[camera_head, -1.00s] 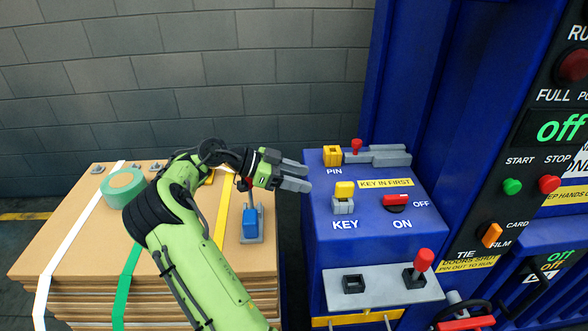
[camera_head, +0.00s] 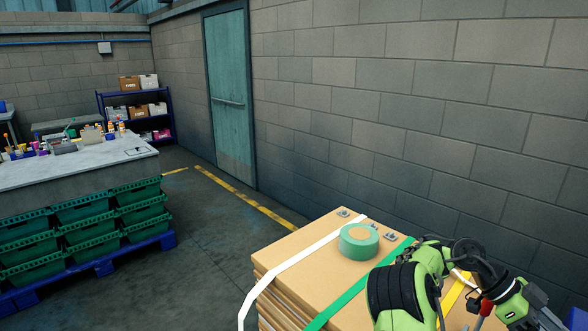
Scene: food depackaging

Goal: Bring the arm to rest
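My green arm reaches in at the lower right, above the cardboard stack. My gripper (camera_head: 552,313) is close to the lower right corner, its grey fingers pointing right and down. The fingers look apart, with nothing seen between them. Part of the gripper is near the frame's bottom edge, so its tips are hard to make out.
A stack of cardboard (camera_head: 300,262) with white, green and yellow straps lies under my arm. A green tape roll (camera_head: 358,241) sits on it. Green crates (camera_head: 82,211) and a worktable (camera_head: 75,172) stand left. Open floor (camera_head: 215,240) lies between, by a teal door (camera_head: 230,100).

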